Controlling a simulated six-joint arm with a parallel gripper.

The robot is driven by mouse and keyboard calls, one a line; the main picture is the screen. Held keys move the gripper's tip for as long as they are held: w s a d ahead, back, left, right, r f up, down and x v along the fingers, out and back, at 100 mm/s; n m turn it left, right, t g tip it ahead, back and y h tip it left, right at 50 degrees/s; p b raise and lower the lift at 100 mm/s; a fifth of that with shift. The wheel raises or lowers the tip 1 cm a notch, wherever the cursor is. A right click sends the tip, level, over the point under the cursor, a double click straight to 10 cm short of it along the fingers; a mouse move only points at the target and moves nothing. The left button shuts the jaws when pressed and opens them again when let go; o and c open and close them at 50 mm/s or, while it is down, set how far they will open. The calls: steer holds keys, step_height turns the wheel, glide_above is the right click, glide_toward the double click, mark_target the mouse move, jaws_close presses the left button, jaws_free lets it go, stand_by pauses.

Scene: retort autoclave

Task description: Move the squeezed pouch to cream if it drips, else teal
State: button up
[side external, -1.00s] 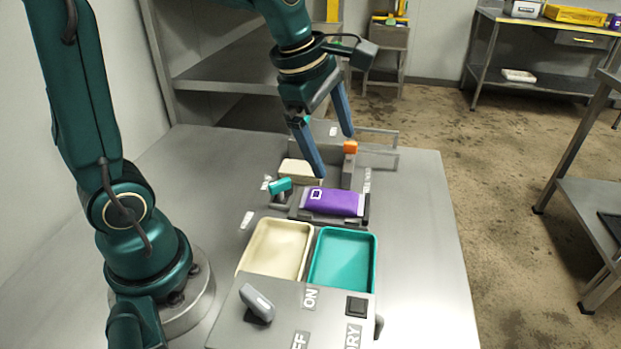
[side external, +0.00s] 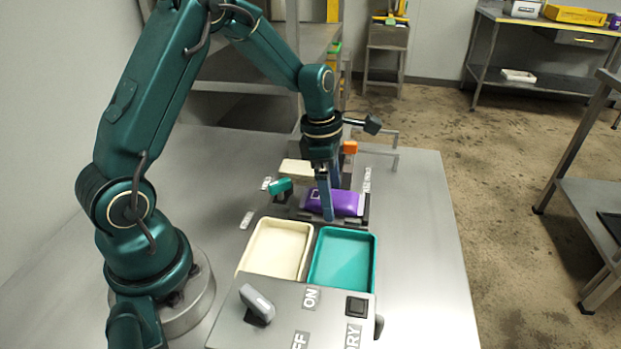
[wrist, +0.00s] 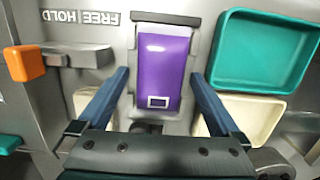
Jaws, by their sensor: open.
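The purple pouch (side external: 348,203) lies flat in a grey holder behind the two trays. It also shows in the wrist view (wrist: 163,70). My gripper (side external: 328,203) is open and lowered over the pouch, with one blue finger on each side of it. In the wrist view the fingers (wrist: 160,85) stand apart from the pouch's edges. No drip shows on the pouch; its underside is hidden. The cream tray (side external: 275,250) and the teal tray (side external: 343,262) stand side by side in front, both empty.
A grey control panel (side external: 280,318) with a lever knob and a black button stands before the trays. An orange handle (side external: 350,147), a teal handle (side external: 280,187) and a cream block (side external: 296,167) sit around the holder. Open table lies to the right.

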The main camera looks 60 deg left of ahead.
steer(key=shift+c, duration=0.3)
steer(key=c, duration=1.4)
steer(key=shift+c, duration=0.2)
steer(key=shift+r, duration=0.6)
step_height(320, 180, up, 3)
steer(key=shift+w+f, duration=0.1)
steer(key=s+a+r, duration=0.6)
steer(key=a, duration=0.3)
step_height(320, 180, up, 4)
steer(key=m+g, duration=0.2)
steer(key=m, duration=1.6)
glide_above(336, 196)
steer(key=s+d, duration=0.1)
steer(key=s, duration=0.5)
steer(key=m, duration=0.3)
steer(key=s+r+m, duration=0.1)
steer(key=m, duration=0.2)
steer(key=m+g+y, duration=0.1)
steer(key=m, duration=0.1)
steer(key=shift+s+d+r+m, duration=0.2)
steer(key=shift+s+m, duration=0.2)
